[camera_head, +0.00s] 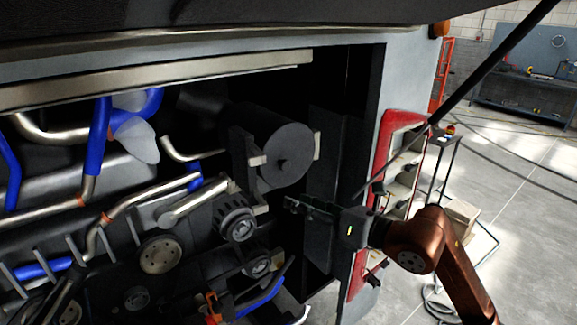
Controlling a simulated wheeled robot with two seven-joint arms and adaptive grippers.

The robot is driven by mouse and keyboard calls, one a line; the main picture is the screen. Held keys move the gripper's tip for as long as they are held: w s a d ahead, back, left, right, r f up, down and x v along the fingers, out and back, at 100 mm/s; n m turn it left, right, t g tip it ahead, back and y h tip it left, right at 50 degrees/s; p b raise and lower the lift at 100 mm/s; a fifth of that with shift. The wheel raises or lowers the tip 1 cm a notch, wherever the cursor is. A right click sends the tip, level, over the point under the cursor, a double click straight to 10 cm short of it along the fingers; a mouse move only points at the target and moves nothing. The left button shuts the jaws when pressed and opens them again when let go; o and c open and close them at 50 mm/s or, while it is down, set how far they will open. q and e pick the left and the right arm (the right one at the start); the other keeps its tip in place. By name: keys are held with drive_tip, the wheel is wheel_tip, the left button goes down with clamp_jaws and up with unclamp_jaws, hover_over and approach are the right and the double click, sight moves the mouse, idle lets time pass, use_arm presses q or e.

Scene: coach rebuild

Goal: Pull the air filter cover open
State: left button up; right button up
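The air filter is a dark cylinder in the upper right of the engine bay, and its round dark grey cover (287,155) faces me with a small knob near its middle. The cover looks seated on the cylinder's end. My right arm comes in from the lower right. My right gripper (292,204) points left into the bay, below the cover in the picture and apart from its face. Its fingers are dark against a dark background, so I cannot see whether they are apart. My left gripper is not in view.
Pulleys (237,224), metal pipes and blue hoses (99,137) fill the bay on the left. The bay's right edge and a red-framed light housing (402,130) stand close to my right arm. A dark strut (470,90) crosses the right side. Open floor lies beyond, with a workbench (525,95) behind.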

sight(287, 165)
drive_tip(key=s+d+r+n+t+h, duration=0.15)
drive_tip(key=s+r+t, duration=0.25)
drive_tip(key=r, duration=0.4)
drive_tip(key=shift+h, duration=0.25)
drive_tip(key=p+x, duration=0.1)
drive_tip(key=x, duration=0.7)
drive_tip(key=shift+f, duration=0.15)
drive_tip(key=shift+c, duration=0.4)
clamp_jaws()
